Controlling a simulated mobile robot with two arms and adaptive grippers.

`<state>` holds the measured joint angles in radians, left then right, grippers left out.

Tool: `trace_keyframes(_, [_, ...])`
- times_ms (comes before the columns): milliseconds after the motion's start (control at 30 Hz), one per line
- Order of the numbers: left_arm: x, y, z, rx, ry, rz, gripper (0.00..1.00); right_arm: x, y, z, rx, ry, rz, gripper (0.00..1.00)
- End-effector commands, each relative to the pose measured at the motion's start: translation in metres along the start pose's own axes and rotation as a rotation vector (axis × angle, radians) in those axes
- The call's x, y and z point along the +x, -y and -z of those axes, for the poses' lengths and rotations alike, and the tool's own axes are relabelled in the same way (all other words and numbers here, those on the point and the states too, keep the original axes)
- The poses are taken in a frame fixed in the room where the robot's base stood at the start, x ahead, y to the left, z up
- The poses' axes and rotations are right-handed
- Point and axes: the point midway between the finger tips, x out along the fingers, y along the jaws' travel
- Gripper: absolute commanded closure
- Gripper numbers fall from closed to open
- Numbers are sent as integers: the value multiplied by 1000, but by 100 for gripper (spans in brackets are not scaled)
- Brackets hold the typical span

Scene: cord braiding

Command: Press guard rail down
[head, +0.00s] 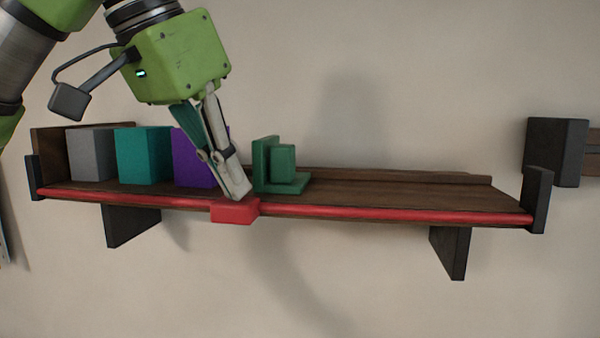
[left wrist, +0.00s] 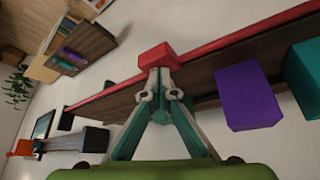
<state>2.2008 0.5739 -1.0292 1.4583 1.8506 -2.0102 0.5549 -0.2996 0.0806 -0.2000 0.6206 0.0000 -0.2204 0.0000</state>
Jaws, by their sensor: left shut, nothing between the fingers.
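The red guard rail (head: 390,214) runs along the front edge of the brown wall shelf (head: 400,195), between dark end posts. A red block (head: 235,211) sits on the rail near its middle left. My left gripper (head: 238,195) points down with its fingers shut, its tips at the top of the red block; they look to be touching it. In the left wrist view, the shut fingertips (left wrist: 158,72) meet the red block (left wrist: 158,56), with the rail (left wrist: 235,38) running off both sides. My right gripper is not in view.
A grey block (head: 91,154), a teal block (head: 143,155) and a purple block (head: 190,160) stand on the shelf's left part. A green bookend (head: 278,168) stands just right of my gripper. The shelf's right half is bare. A dark bracket (head: 555,152) is on the wall at right.

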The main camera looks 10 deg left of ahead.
Motion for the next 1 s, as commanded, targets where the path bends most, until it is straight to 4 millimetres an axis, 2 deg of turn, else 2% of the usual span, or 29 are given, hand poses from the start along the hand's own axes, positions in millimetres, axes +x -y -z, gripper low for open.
trace_keyframes(100, [-4, 0, 2, 0, -1, 0, 100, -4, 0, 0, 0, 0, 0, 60])
trace_keyframes(600, [-46, 0, 25, -1, -1, 0, 100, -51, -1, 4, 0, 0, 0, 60])
trace_keyframes(667, [-48, 0, 26, -2, -2, 1, 100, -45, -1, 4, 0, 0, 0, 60])
trace_keyframes(1000, [-76, -1, 41, 0, -1, 1, 100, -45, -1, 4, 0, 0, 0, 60])
